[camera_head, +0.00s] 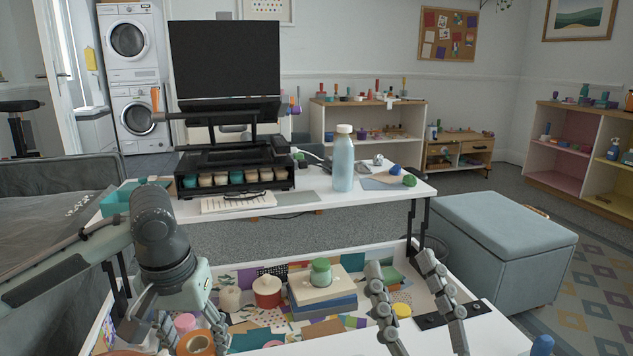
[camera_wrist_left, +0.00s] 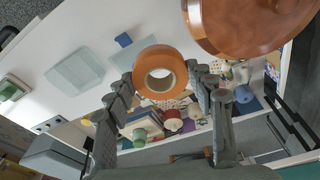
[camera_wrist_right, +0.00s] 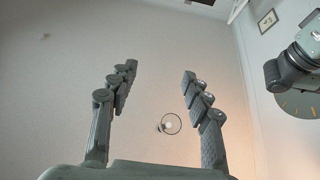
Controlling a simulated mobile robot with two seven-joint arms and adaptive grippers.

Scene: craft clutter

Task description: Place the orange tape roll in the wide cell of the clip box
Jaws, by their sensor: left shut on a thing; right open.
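My left gripper (camera_head: 193,334) is shut on the orange tape roll (camera_head: 188,346), low at the left in the head view. In the left wrist view the roll (camera_wrist_left: 160,55) sits between the fingertips (camera_wrist_left: 160,86), its round hole facing the camera. My right gripper (camera_head: 401,263) is open and empty, with its fingers pointing up. The right wrist view shows only wall and ceiling between its fingers (camera_wrist_right: 160,72). I cannot pick out the clip box or its wide cell with certainty. Two pale translucent rectangles (camera_wrist_left: 75,68) lie on the white table in the left wrist view.
A large orange-brown round object (camera_wrist_left: 250,25) is close to the left wrist camera. A raised shelf holds a bottle (camera_head: 343,164) and a monitor (camera_head: 225,58).

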